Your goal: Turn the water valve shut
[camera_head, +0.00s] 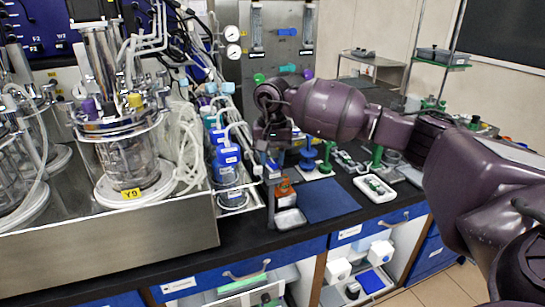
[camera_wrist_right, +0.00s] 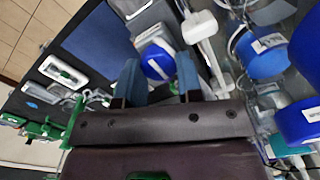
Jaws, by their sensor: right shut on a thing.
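My right gripper (camera_head: 271,168) reaches down over the bench, right of the blue-capped bottles. In the right wrist view its two fingers (camera_wrist_right: 159,78) stand either side of a round blue knob or cap (camera_wrist_right: 157,60) on a pale body, and it is shut on it. Whether this blue piece is the water valve I cannot tell. In the head view the hand and wrist mostly hide it. On the grey back panel, a blue fitting (camera_head: 286,31) and a green one (camera_head: 288,68) sit between two flow tubes. My left gripper is out of view.
A glass reactor vessel (camera_head: 128,155) stands in a steel tray (camera_head: 110,245) at left. Blue-capped bottles (camera_head: 227,157) stand close beside my right gripper. The mat is bare.

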